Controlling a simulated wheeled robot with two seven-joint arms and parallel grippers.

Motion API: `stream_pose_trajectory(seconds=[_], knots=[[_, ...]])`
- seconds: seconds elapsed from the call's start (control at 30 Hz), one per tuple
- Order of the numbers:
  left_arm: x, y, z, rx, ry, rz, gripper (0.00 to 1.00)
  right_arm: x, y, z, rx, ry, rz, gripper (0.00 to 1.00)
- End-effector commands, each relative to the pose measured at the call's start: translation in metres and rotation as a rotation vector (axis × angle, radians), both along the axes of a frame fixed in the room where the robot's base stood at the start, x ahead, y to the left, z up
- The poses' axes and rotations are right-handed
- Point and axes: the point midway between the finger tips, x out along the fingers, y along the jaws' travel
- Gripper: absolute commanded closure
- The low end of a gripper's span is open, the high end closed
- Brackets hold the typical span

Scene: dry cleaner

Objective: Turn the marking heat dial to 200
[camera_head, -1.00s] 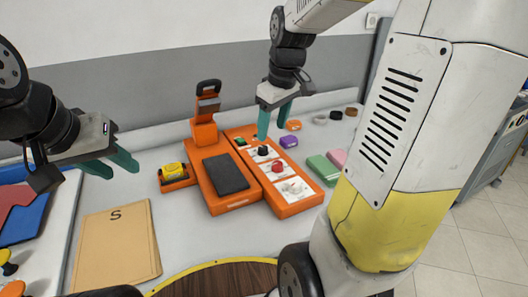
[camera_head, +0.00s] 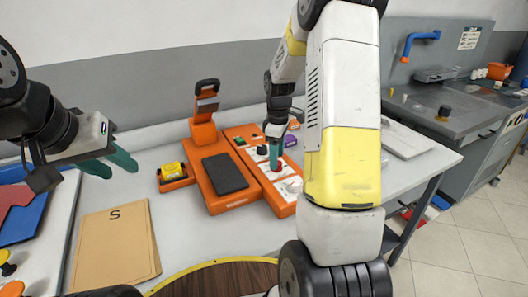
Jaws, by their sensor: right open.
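An orange marking machine (camera_head: 212,205) stands on the white table, with a dark flat plate (camera_head: 225,173) and an upright press head (camera_head: 203,125). Its white control panel (camera_head: 289,188) on the right carries a black dial (camera_head: 262,150) and a red dial (camera_head: 279,166). The dial markings are too small to read. My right gripper (camera_head: 275,160) points down at the red dial, its green fingers open and covering much of it; whether they touch it I cannot tell. My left gripper (camera_head: 112,164) is apart from the machine, over the table at left, its two green fingers spread and empty.
A yellow item in an orange holder (camera_head: 174,176) sits left of the machine. A tan folder marked S (camera_head: 115,245) lies in front left, beside a blue tray (camera_head: 28,222).

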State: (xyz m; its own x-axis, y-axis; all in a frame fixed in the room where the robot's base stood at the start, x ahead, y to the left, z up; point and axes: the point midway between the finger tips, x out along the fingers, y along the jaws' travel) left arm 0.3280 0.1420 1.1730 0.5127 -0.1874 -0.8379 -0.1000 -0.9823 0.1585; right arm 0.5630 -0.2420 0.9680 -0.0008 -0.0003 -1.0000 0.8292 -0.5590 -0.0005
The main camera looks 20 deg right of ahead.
Motion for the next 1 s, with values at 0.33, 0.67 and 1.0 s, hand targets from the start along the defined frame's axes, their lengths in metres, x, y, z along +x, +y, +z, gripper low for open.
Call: stream_pose_trajectory(seconds=[0.33,0.67,1.0], knots=[[0.0,0.0,0.0,0.0,0.0,0.0,0.64,0.0,0.0,-0.022,0.0,-0.001,-0.001,0.42],[0.0,0.0,0.0,0.0,0.0,0.0,0.64,0.0,0.0,-0.021,0.0,-0.001,-0.001,0.77],[0.0,0.0,0.0,0.0,0.0,0.0,0.64,0.0,0.0,-0.021,0.0,-0.001,-0.013,1.0]])
